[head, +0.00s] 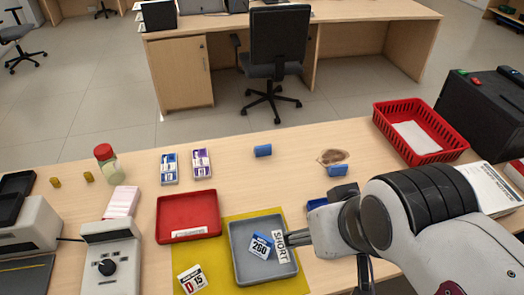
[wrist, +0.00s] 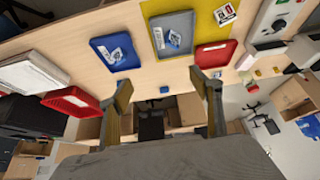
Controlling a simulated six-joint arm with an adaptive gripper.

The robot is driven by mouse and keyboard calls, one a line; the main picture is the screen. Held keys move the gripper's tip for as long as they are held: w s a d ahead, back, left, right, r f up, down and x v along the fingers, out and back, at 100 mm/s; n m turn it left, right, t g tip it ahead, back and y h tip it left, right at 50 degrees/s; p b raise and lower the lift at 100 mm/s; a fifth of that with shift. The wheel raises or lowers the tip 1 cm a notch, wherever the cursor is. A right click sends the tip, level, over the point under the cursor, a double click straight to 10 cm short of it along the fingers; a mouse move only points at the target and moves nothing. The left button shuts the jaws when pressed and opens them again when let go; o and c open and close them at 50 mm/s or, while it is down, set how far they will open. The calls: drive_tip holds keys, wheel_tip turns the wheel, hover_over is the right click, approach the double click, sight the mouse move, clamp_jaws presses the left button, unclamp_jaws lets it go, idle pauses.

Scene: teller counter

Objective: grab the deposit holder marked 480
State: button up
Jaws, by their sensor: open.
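No number 480 is readable in either view. A blue-and-white holder (head: 261,245) lies in the grey tray (head: 238,272) and its number looks like 260 or 280. It also shows in the wrist view (wrist: 174,39). A red-and-white holder (head: 192,279) marked 15 lies on the yellow mat (head: 233,220). The blue tray (wrist: 100,43) has a white-marked item (wrist: 116,55) in it, too small to read; my arm mostly hides this tray in the head view. My gripper (wrist: 161,80) is open and empty, with one finger seen near the grey tray's right edge in the head view.
A red tray (head: 205,234) sits left of the grey tray. A counter device (head: 107,257) is at left. The middle rear of the counter is mostly clear.

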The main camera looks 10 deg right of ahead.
drive_tip(key=shift+w, duration=0.1)
drive_tip(key=t, duration=0.6)
hover_over(263, 148)
drive_tip(key=s, duration=1)
wheel_tip(263, 148, down, 16)
drive_tip(key=shift+t, duration=0.8)
drive_tip(key=w+f, duration=0.1)
drive_tip(key=f, duration=0.3)
drive_tip(key=w+f, duration=0.2)
drive_tip(key=f, duration=0.2)
drive_tip(key=w+f, duration=0.1)
drive_tip(key=f, duration=0.3)
drive_tip(key=shift+w+f, duration=0.15)
drive_tip(key=shift+w, duration=0.05)
drive_tip(key=shift+f, duration=0.6)
drive_tip(key=shift+w, duration=0.15)
